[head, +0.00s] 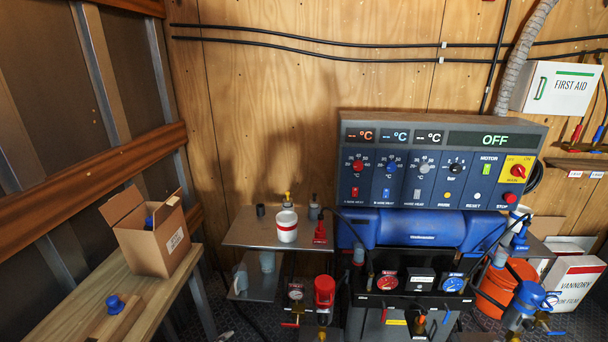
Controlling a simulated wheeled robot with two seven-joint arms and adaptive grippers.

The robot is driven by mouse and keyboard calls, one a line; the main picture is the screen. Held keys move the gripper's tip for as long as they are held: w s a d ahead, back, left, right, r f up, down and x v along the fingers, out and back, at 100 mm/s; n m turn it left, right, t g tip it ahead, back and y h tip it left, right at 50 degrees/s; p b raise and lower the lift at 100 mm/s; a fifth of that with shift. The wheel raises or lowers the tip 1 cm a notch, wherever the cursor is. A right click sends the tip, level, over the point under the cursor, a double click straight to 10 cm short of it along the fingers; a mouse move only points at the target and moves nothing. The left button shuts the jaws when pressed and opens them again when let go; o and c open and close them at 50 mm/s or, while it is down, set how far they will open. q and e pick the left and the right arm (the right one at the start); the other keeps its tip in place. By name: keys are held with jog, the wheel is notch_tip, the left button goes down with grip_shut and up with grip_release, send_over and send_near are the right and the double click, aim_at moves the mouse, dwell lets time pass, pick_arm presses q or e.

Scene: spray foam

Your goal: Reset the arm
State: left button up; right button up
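Neither of my arms nor grippers shows in the head view. A spray foam machine stands ahead, with a dark control panel (432,165) on top. Its large display reads OFF, and the three smaller displays show dashes. Below the panel is a blue tank-like body (415,228). Under it, a red gauge (387,281) and a blue gauge (453,283) sit on a black block.
An open cardboard box (155,236) stands on a wooden bench (75,312) at the left, with a blue-capped item (115,304) in front. A first aid box (556,88) hangs at the upper right. Hoses and an orange bucket (497,288) crowd the lower right.

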pick_arm(q)
jog(key=s+a+f+n+g+y+b, duration=0.1)
jog(key=s+a+f+n+g+y, duration=0.2)
jog(key=s+f, duration=0.8)
jog(key=s+f+n+g+y, duration=0.2)
jog(key=s+f+n, duration=0.3)
jog(key=s+f, duration=0.65)
jog(key=s+d+f+n+g, duration=0.1)
jog(key=s+f+n+g, duration=0.1)
jog(key=s, duration=1.2)
jog(key=s+d+f+n+g+b, duration=0.1)
jog(key=s+f+g, duration=0.3)
jog(key=s, duration=1)
notch_tip(320, 180, down, 3)
jog(key=shift+s+d+r+n+g+y+b, duration=0.2)
jog(key=shift+s+n+g+y+b, duration=0.15)
jog(key=shift+n, duration=0.55)
jog(key=shift+w, duration=0.15)
